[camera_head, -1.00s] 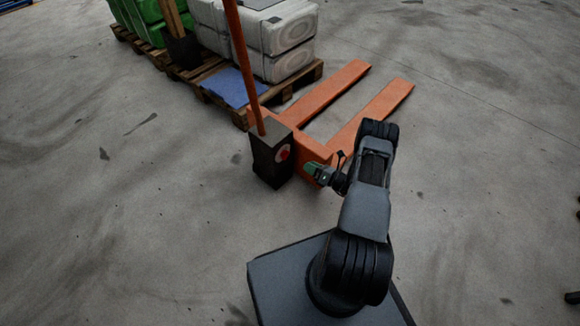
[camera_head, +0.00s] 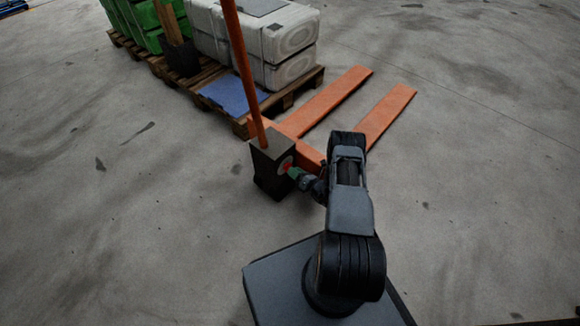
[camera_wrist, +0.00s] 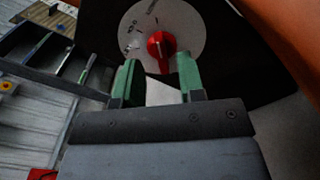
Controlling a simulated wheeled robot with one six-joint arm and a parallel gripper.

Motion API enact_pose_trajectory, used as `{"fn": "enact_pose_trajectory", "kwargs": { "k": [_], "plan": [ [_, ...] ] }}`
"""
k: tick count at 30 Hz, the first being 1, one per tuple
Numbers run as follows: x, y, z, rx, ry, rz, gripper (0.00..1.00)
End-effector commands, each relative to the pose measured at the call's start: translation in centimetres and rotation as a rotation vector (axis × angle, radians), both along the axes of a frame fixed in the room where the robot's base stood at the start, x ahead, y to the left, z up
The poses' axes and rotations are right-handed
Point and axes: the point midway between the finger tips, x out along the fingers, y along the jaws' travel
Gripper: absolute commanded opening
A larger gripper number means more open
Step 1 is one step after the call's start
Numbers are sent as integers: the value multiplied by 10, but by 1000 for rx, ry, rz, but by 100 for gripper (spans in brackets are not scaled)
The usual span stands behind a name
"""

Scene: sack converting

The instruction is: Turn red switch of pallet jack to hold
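The pallet jack is orange, with two forks (camera_head: 335,98), a tall orange handle (camera_head: 243,70) and a dark box (camera_head: 268,158) at the handle's foot. A red switch (camera_wrist: 160,46) sits on a round white dial (camera_wrist: 190,28) on the box's side. The dial has markings too small to read. In the head view the red switch (camera_head: 287,167) is partly covered by my gripper (camera_head: 297,174). In the wrist view my gripper (camera_wrist: 160,75) is open, its two green fingers apart, with the switch showing just beyond and between the tips. I cannot tell whether they touch it.
A wooden pallet (camera_head: 290,92) behind the jack carries white containers (camera_head: 280,40), green crates (camera_head: 140,22) and a blue sheet (camera_head: 232,92). The concrete floor (camera_head: 120,220) left of the jack is clear.

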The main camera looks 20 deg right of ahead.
Motion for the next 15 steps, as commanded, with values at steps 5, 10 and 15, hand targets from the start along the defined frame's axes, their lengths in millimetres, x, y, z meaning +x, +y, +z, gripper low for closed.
{"fn": "enact_pose_trajectory", "kwargs": {
  "k": [5,10,15],
  "plan": [
    [3,-2,0,0,0,-13,36],
    [3,-5,0,0,0,-21,36],
    [2,-7,0,0,0,-25,36]
  ]
}}
